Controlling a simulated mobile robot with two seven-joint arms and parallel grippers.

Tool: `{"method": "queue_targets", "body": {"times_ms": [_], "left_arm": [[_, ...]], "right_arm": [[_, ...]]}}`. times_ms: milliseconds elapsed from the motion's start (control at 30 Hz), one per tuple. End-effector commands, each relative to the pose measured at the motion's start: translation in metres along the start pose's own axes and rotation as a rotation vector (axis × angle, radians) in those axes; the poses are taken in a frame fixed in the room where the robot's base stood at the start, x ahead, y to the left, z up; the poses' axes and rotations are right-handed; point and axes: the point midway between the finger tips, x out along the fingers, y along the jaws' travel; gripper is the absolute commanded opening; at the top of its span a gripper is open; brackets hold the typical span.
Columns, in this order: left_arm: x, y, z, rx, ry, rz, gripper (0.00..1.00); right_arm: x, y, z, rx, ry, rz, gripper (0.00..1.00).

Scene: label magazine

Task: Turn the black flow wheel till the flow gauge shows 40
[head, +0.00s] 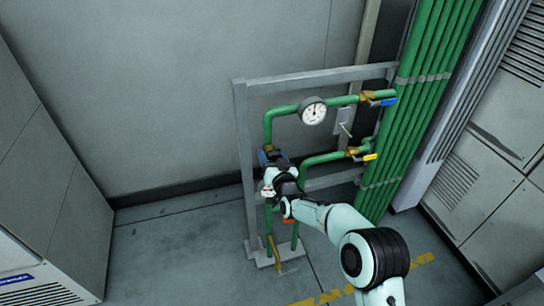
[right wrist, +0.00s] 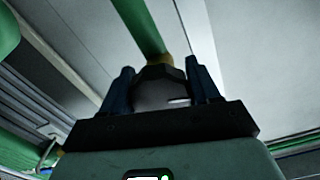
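The flow gauge (head: 313,111) is a round white dial on the upper green pipe in the head view. Its needle looks nearly upright; the numbers are too small to read. The black flow wheel (right wrist: 158,74) shows in the right wrist view, below a brass fitting and a green pipe. My right gripper (right wrist: 160,76) has one dark blue finger at each side of the wheel and appears shut on it. In the head view my right gripper (head: 272,160) is at the left upright pipe and hides the wheel. My left gripper is not in view.
A grey frame (head: 243,130) carries the pipes. A blue-handled valve (head: 384,102) and a yellow-handled valve (head: 368,157) stand to the right. Several green pipes (head: 425,70) rise behind. A grey cabinet (head: 50,180) is at left; the floor between is clear.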

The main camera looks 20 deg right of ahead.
Motion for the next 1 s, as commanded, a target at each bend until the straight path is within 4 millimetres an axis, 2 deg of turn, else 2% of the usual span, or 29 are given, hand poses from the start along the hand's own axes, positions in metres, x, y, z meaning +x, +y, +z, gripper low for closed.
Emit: {"method": "queue_targets", "body": {"times_ms": [367, 700, 1000], "left_arm": [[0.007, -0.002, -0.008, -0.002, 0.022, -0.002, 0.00], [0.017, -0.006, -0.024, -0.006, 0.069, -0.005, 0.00], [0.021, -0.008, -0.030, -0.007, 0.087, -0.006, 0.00]], "right_arm": [[0.000, 0.000, 0.002, -0.112, -0.002, -0.001, 0.30], [0.000, 0.001, 0.002, -0.389, -0.002, -0.001, 0.30], [0.000, 0.001, 0.001, -0.617, -0.003, -0.001, 0.30]]}}
